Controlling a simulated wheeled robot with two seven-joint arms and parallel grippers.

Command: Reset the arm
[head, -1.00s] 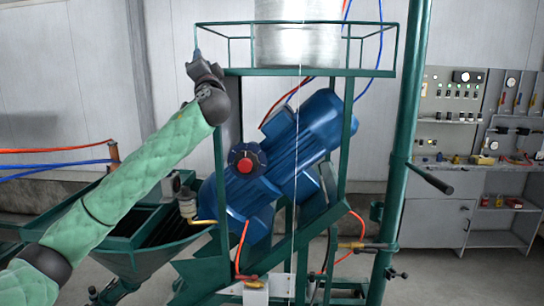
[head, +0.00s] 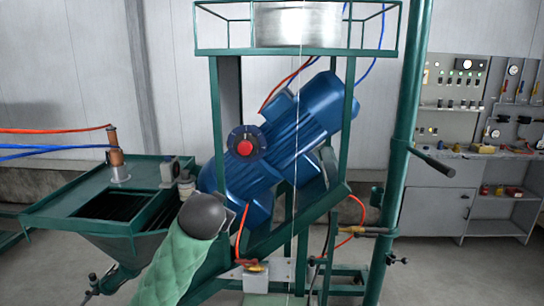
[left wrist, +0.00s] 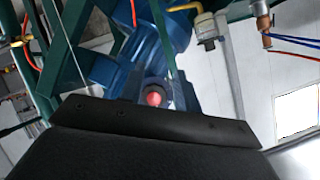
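My left arm, in a green quilted sleeve with a dark grey joint, shows at the bottom of the head view, in front of the machine's lower frame. My right arm and gripper are not in view.
A green hopper (head: 60,205) stands at the left with red and blue hoses above it. A green frame (head: 215,130) surrounds the motor, and a green post (head: 405,150) with a black handle stands to the right. A control cabinet (head: 440,205) stands at the back right.

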